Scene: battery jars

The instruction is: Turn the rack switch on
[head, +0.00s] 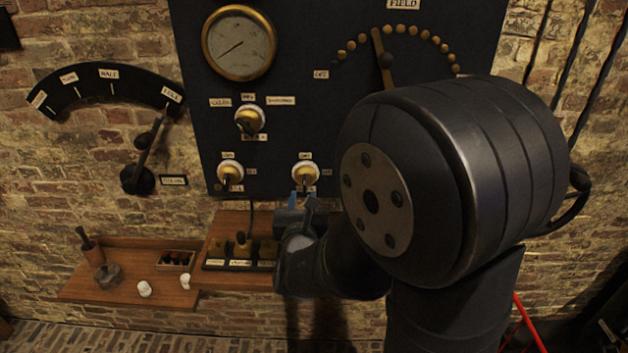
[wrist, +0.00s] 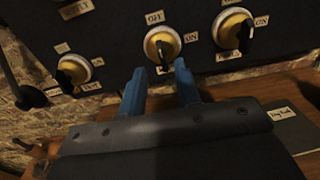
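A dark panel (head: 290,90) carries three round switches with brass-coloured and white faces: an upper one (head: 250,119), a lower left one (head: 230,173) and a lower right one (head: 305,172). Their labels are too small to tell which is the rack switch. My gripper (head: 302,202) is just below the lower right switch. In the wrist view its two blue fingers (wrist: 160,84) are apart with nothing between them. A switch (wrist: 162,46) with a dark handle is just beyond the fingertips, with an OFF label above it. Contact is not visible.
A round gauge (head: 239,43) and a row of brass studs with a lever (head: 385,60) are higher on the panel. A large lever (head: 146,150) is on the brick wall at left. A wooden shelf (head: 125,285) below holds small items. My arm hides the right side.

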